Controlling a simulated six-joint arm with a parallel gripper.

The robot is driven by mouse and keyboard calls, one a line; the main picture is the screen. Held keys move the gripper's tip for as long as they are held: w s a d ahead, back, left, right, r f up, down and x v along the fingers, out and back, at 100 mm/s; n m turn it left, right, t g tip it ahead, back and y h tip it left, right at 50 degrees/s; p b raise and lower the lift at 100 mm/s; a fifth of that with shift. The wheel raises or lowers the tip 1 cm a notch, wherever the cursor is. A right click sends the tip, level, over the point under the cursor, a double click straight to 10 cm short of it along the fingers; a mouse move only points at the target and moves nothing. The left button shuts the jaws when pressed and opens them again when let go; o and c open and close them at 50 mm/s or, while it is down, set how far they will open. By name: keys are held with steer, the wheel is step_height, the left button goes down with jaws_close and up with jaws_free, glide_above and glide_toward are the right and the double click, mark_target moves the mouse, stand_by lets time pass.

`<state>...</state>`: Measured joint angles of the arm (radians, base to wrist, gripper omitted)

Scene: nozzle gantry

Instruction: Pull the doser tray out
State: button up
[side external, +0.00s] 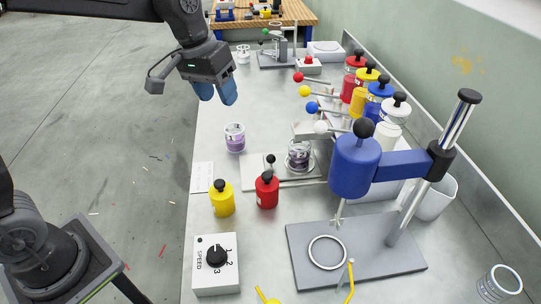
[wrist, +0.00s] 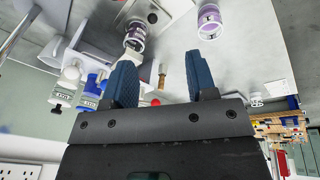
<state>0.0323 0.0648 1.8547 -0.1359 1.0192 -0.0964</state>
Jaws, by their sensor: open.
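The doser tray (side external: 254,176) is a flat, light grey plate low in front of the row of dosers, with a black-knobbed handle (side external: 270,159) at its left part. A glass beaker (side external: 299,155) with dark purple contents stands on it. In the wrist view the tray (wrist: 124,14), the knob (wrist: 152,17) and the beaker (wrist: 135,36) show near the top edge. My gripper (side external: 216,92) is open and empty, above the table's left edge, up and left of the tray and well apart from it. Its two blue fingers (wrist: 161,72) show in the wrist view.
A second purple-filled beaker (side external: 235,138) stands left of the tray. A red bottle (side external: 267,190) and a yellow bottle (side external: 222,198) stand just in front. The blue mixer (side external: 355,165) rises at right. Several coloured doser levers (side external: 312,107) reach out behind the tray.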

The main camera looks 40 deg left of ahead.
steer(key=g, duration=0.2)
glide_above(270, 156)
steer(key=a, duration=0.3)
step_height(270, 156, down, 8)
steer(key=shift+n+h, duration=0.4)
steer(key=d+f, duration=0.1)
steer(key=f, duration=0.3)
steer(key=d+f, duration=0.1)
steer(key=f, duration=0.4)
steer(key=d+f, duration=0.1)
steer(key=f, duration=0.4)
steer(key=shift+w, duration=0.1)
steer(key=shift+c, duration=0.2)
jaws_close()
